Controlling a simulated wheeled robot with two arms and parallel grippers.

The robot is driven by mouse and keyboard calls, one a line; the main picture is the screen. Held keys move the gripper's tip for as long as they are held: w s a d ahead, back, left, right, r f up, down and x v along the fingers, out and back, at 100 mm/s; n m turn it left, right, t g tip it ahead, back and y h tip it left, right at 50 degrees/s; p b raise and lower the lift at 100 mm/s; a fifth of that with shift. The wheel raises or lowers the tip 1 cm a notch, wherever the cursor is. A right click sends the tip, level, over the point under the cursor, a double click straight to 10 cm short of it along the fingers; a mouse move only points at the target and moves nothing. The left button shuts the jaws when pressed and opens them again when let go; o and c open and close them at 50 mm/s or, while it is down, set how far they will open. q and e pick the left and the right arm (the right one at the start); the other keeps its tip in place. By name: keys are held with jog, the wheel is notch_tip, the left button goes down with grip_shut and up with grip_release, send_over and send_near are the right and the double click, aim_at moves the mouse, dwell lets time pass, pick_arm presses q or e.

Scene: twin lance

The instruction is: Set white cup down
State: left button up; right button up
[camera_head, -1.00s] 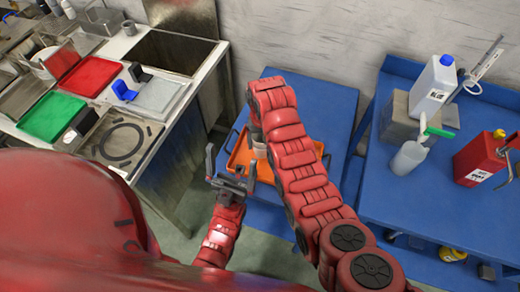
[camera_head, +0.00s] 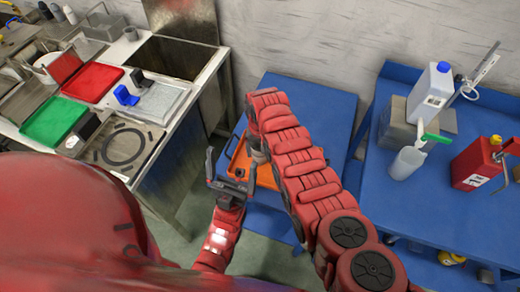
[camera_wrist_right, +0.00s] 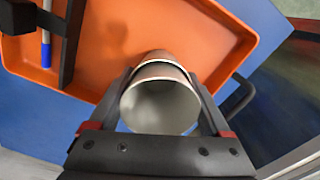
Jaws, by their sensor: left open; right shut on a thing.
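The white cup (camera_wrist_right: 160,106) is held between the two dark fingers of my right gripper (camera_wrist_right: 160,88), its open mouth facing the wrist camera. A second curved edge shows just beyond its rim. The cup is over or on the orange tray (camera_wrist_right: 238,48); I cannot tell whether its base touches. In the head view a small part of the cup (camera_head: 257,155) shows beside my right arm, which hides most of the tray (camera_head: 238,162). My left gripper (camera_head: 230,170) is open and empty at the tray's near left side.
The tray lies on a blue table (camera_head: 315,105). A blue-and-white pen-like thing (camera_wrist_right: 46,40) shows near the tray's left end. A sink counter stands at left.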

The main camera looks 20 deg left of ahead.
jog(key=shift+f, duration=0.15)
jog(key=o, duration=1.1)
jog(key=shift+r, duration=0.25)
jog(key=shift+w+a+r, duration=0.1)
jog(key=shift+r, duration=0.35)
notch_tip(320, 180, up, 11)
